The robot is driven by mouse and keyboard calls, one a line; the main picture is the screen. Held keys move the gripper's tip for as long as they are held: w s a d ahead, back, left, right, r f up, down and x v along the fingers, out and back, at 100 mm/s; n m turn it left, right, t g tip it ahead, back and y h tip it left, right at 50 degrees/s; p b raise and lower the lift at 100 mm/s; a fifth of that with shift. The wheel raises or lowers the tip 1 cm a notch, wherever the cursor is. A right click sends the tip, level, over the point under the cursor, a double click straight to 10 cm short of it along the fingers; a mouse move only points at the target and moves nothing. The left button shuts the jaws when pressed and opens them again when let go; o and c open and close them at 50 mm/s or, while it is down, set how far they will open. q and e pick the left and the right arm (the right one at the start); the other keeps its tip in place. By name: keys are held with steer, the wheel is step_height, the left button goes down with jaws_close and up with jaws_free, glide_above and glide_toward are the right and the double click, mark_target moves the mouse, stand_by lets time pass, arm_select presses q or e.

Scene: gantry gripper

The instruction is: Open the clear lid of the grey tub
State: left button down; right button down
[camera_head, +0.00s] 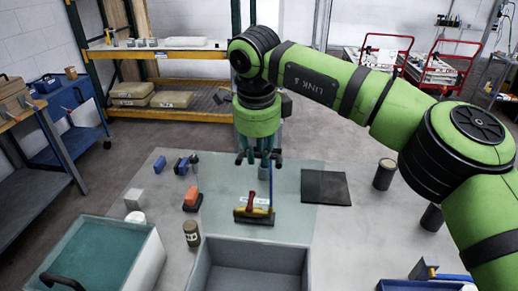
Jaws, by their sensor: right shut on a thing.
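The grey tub (196,272) stands at the bottom centre. Its inside shows, and it looks empty in the part in view. A clear, green-tinted lid (222,222) rises from the tub's far edge, swung up steeply; its exact angle is hard to tell. My right gripper (262,168) points down at the lid's top edge, its fingers showing tinted through the lid. It is shut on what looks like the lid's dark handle (242,157), partly hidden by the fingers. My left gripper is not in view.
A second tub with a teal lid (92,250) and black handle stands shut at left. A brush-like tool (254,213) shows through the raised lid. A dark mat (325,187), canisters (384,174), a jar (191,233) and small blocks (192,200) lie around on the pale table.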

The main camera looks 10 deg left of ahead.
steer(key=shift+w+d+r, duration=0.2)
steer(key=shift+w+d, duration=0.05)
steer(key=shift+w, duration=0.25)
steer(key=c, duration=1.1)
jaws_free()
steer(key=shift+w+a, duration=0.1)
steer(key=shift+w, duration=0.1)
steer(key=shift+d, duration=0.2)
steer(key=s+r, duration=0.1)
steer(key=r, duration=0.2)
steer(key=s+r, duration=0.1)
steer(key=r, duration=0.3)
steer(key=s+r, duration=0.1)
steer(key=r, duration=0.3)
steer(key=shift+a+r, duration=0.2)
